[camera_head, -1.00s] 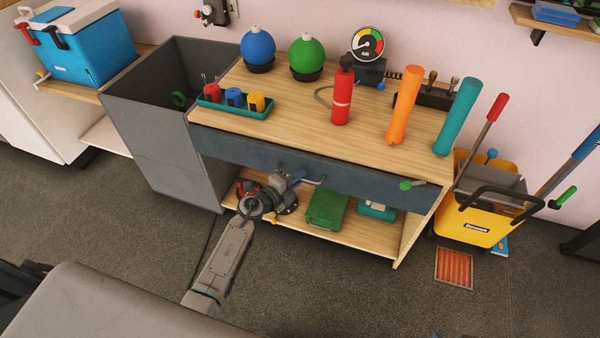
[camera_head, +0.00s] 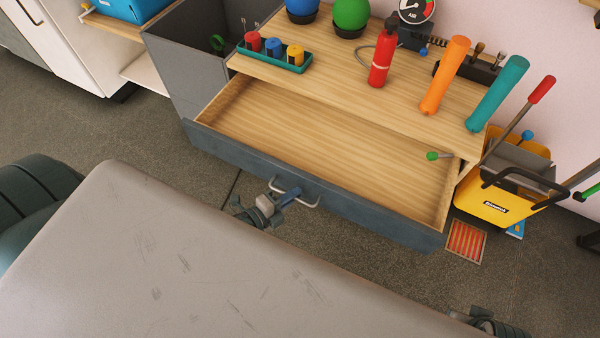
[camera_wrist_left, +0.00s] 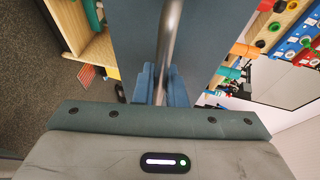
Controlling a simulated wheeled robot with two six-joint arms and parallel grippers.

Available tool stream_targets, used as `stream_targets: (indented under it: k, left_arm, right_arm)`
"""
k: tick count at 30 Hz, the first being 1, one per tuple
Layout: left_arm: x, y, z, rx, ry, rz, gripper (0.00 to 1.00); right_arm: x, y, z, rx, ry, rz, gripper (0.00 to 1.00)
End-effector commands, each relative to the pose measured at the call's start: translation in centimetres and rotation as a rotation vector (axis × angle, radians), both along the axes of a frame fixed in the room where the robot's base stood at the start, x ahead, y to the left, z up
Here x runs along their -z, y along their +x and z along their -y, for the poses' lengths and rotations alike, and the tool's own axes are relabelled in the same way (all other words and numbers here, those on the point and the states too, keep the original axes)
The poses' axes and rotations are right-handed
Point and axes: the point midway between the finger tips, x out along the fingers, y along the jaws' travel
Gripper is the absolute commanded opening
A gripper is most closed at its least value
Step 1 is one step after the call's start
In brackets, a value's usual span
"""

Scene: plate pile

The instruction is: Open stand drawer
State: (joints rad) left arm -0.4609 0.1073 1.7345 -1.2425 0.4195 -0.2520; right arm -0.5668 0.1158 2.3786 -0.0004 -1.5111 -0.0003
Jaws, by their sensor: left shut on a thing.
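My left gripper (camera_head: 289,195) is shut on the left part of this handle, in front of the drawer. In the left wrist view the handle (camera_wrist_left: 168,45) runs between the blue fingers of the left gripper (camera_wrist_left: 161,88), with the drawer front (camera_wrist_left: 205,50) behind it.
The stand top (camera_head: 345,85) holds a red extinguisher (camera_head: 381,58), an orange cylinder (camera_head: 445,75), a teal cylinder (camera_head: 498,93) and a teal tray (camera_head: 275,58). A yellow bucket (camera_head: 500,200) stands at the right. A red grate (camera_head: 466,241) lies on the floor near the drawer's right corner.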

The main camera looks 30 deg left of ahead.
Motion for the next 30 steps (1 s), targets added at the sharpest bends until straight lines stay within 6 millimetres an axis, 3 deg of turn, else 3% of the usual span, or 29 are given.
stream_targets:
  k: [4, 15, 16, 19, 30]
  left_arm:
    - [0.05, -0.95, -0.03, 0.000, 0.000, -0.001, 0.00]
    - [0.00, -1.07, -0.05, 0.000, 0.000, 0.000, 0.00]
    - [0.00, -1.07, -0.05, 0.000, 0.000, 0.000, 0.15]
    - [0.00, -1.05, -0.05, 0.000, 0.000, 0.000, 0.32]
    - [0.01, -1.07, -0.06, 0.000, 0.000, 0.000, 0.32]
  right_arm:
    - [-0.15, -0.06, -0.01, 0.000, 0.000, 0.001, 0.36]
    - [-0.20, -0.07, -0.02, 0.000, 0.000, 0.001, 0.36]
    - [-0.20, -0.07, -0.02, 0.000, 0.000, 0.001, 0.36]
    - [-0.21, -0.07, -0.03, 0.000, 0.000, 0.001, 0.36]
    - [-0.21, -0.07, -0.03, 0.000, 0.000, 0.002, 0.36]
